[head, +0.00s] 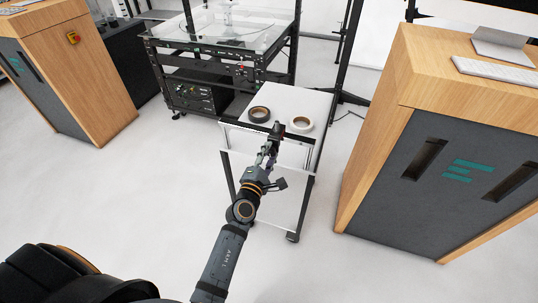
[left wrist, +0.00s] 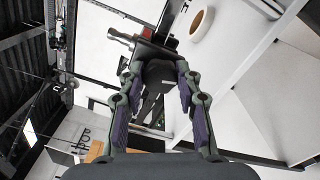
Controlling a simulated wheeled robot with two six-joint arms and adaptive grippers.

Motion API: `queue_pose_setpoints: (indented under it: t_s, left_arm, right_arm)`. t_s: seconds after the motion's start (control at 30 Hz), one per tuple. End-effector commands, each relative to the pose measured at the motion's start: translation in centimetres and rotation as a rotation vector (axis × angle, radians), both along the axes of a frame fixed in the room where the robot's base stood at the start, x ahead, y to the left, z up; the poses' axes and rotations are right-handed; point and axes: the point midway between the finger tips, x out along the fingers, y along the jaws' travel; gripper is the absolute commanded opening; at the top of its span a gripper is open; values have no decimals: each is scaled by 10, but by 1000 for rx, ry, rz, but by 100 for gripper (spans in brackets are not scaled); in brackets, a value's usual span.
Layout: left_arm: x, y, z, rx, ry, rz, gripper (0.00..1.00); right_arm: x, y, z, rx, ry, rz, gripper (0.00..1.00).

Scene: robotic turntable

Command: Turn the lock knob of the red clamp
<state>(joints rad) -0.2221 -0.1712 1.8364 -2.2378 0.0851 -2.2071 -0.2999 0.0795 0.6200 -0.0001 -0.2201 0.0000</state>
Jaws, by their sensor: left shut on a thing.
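The clamp (head: 278,128) is small and dark in the head view, at the front edge of the white side table, between two tape rolls. In the left wrist view the clamp (left wrist: 150,49) has a dark body with a metal rod to its left. Its round black lock knob (left wrist: 158,73) faces the camera. My left gripper (head: 272,144) reaches the clamp from the front. In the left wrist view the two fingers of the left gripper (left wrist: 158,80) are on either side of the knob, shut on it. My right gripper is in neither view.
The white side table (head: 282,98) holds a black tape roll (head: 259,114) and a pale tape roll (head: 300,125). Behind it stands a black turntable rack (head: 245,72). Wooden cabinets stand left (head: 70,70) and right (head: 430,85). The floor before the table is clear.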

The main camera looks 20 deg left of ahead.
Motion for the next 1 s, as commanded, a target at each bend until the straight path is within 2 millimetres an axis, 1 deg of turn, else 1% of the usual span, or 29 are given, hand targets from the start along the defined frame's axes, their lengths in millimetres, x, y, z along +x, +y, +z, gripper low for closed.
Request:
queue_pose_setpoints:
  t_s: [0.03, 0.3, 0.77, 0.8, 0.93, 0.97, 1.0]
  left_arm:
    - [2, 1, 5, 19, -11, 4, 2]
    - [2, 1, 6, 86, -13, 5, 2]
    - [2, 1, 6, 98, -15, 6, 2]
    - [2, 1, 6, 98, -15, 6, 38]
    - [1, 1, 5, 97, -12, 4, 56]
    - [1, 1, 5, 97, -11, 4, 58]
    - [1, 1, 4, 97, -10, 3, 58]
  right_arm:
    - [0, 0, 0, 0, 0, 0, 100]
    - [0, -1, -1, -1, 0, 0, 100]
    - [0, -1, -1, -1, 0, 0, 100]
    - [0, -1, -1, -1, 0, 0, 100]
    - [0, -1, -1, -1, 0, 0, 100]
    - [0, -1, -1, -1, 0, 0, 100]
    - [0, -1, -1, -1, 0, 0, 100]
